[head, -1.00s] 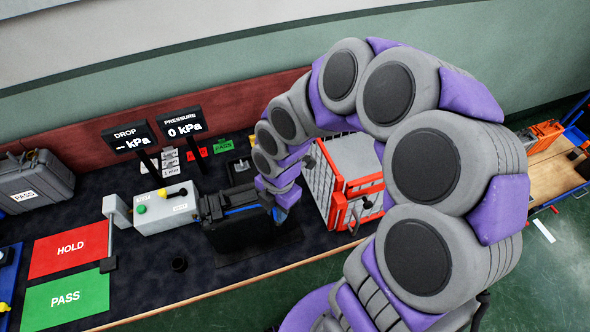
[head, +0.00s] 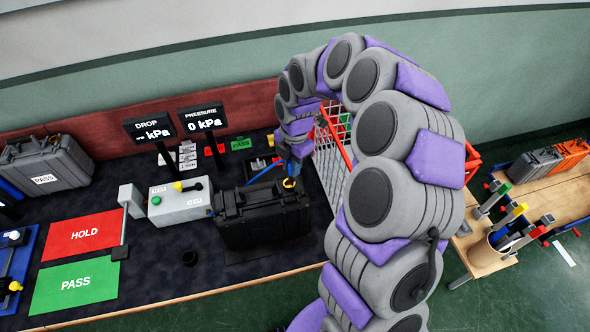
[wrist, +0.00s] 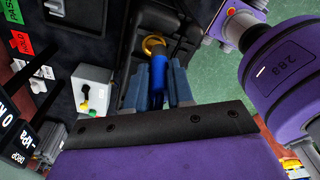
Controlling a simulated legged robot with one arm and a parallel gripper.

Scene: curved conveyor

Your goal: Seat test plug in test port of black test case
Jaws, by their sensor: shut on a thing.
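The black test case (head: 262,220) stands closed on the dark bench, just right of the grey control box. My gripper (head: 291,170) is over the right end of its top. In the wrist view my gripper's blue-grey fingers (wrist: 157,80) are shut on the blue test plug (wrist: 157,88), with its brass-yellow ring (wrist: 154,43) at the far end. The ring also shows as a small yellow spot in the head view, close to the case top. I cannot tell whether it touches the case. The test port cannot be made out.
The grey control box (head: 180,203) has a green button and a yellow-tipped lever. Red HOLD (head: 85,233) and green PASS (head: 75,285) mats lie left. A red-framed wire cage (head: 330,165) stands close right of my gripper.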

